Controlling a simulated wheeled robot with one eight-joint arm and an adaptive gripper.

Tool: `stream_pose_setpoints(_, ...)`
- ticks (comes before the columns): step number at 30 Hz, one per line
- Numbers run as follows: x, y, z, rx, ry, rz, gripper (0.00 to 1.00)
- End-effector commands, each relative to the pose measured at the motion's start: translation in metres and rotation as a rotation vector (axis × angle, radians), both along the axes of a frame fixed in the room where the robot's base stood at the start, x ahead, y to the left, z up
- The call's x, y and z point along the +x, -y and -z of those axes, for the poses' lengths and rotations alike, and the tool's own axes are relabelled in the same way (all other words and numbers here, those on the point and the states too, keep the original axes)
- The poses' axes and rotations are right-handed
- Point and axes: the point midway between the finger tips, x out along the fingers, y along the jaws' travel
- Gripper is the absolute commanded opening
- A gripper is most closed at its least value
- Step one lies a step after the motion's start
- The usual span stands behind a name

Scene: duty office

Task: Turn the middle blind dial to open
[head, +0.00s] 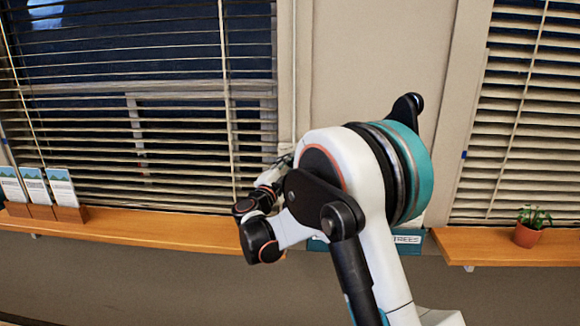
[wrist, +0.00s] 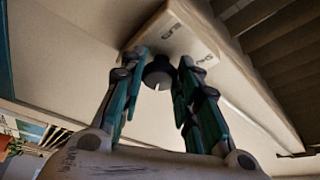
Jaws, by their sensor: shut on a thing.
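In the wrist view a dark round blind dial (wrist: 158,72) with a pale pointer mark sits on the face of a white wall box (wrist: 172,36). Dark markings show on the box, too small to read surely. My gripper (wrist: 161,66) is shut on the dial, one teal-padded finger at each side. In the head view my gripper (head: 278,172) is at the wall beside the left window, mostly hidden by my arm, and the dial is hidden there. The left blind (head: 130,110) has slats with dark gaps between them. The right blind (head: 525,110) also shows its slats.
A wooden ledge (head: 150,229) runs under the left window, with several brochures in holders (head: 60,188) at its left. Another ledge (head: 505,247) at right bears a potted plant (head: 528,228). A teal sign (head: 408,240) is partly behind my arm.

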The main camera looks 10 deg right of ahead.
Motion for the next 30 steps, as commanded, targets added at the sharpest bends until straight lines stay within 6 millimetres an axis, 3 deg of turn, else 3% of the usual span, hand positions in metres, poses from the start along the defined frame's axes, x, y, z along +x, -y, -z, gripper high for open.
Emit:
stream_pose_setpoints(5, 0.000, 0.000, 0.001, 0.002, 0.000, -0.001, 0.06)
stream_pose_setpoints(6, 0.000, 0.000, 0.001, 0.002, 0.000, -0.001, 0.32)
stream_pose_setpoints(9, 0.000, 0.000, 0.001, 0.002, -0.001, -0.001, 0.51)
stream_pose_setpoints(22, -0.005, -0.005, 0.001, 0.000, 0.000, -0.001, 0.51)
stream_pose_setpoints(30, -0.042, -0.035, 0.011, 0.000, 0.001, -0.004, 0.51)
